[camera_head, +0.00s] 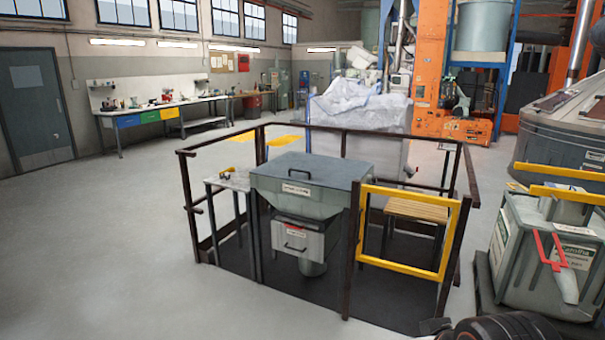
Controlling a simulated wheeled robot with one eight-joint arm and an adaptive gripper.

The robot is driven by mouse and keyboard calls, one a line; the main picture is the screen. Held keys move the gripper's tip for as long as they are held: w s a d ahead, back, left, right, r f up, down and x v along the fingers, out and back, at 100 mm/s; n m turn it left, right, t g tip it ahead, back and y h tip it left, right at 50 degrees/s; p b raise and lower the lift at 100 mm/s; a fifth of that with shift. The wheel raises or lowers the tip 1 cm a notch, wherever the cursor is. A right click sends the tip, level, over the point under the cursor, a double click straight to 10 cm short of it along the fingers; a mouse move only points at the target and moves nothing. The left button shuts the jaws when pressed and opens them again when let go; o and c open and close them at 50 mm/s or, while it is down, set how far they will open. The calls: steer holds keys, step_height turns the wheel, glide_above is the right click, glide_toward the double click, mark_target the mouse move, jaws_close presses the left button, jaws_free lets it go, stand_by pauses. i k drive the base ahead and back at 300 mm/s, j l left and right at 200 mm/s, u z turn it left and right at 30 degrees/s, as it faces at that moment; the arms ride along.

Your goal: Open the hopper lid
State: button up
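The hopper (305,203) is a grey metal box in the middle of the view, inside a dark railing. Its flat grey lid (325,165) lies level on top and looks shut. A dark handle (299,172) stands on the lid near its front edge. A lower box with its own handle and a label hangs below the hopper. A dark part of my arm shows at the bottom right edge, cut off by the frame and well apart from the hopper. I cannot make out the gripper's fingers or whether they are open.
A yellow gate (404,274) stands at the front right of the railing (225,267), shut across that side. A small side table (228,180) stands left of the hopper. A grey-green bin (545,250) stands at the right. The floor at the left is clear.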

mark_target(321, 171)
steer(key=i+j, duration=0.2)
steer(key=i, duration=0.35)
steer(key=i+j+z, duration=0.1)
steer(key=i, duration=0.45)
steer(key=i+j, duration=0.3)
steer(key=i, duration=0.25)
steer(key=i+j+z, duration=0.15)
steer(key=i, duration=0.4)
steer(key=i+j, duration=0.4)
steer(key=i+j+z, duration=0.1)
steer(key=i+j, duration=0.2)
steer(key=i, duration=0.35)
steer(key=i+j, duration=0.3)
steer(key=i, duration=0.2)
steer(key=i+z, duration=0.05)
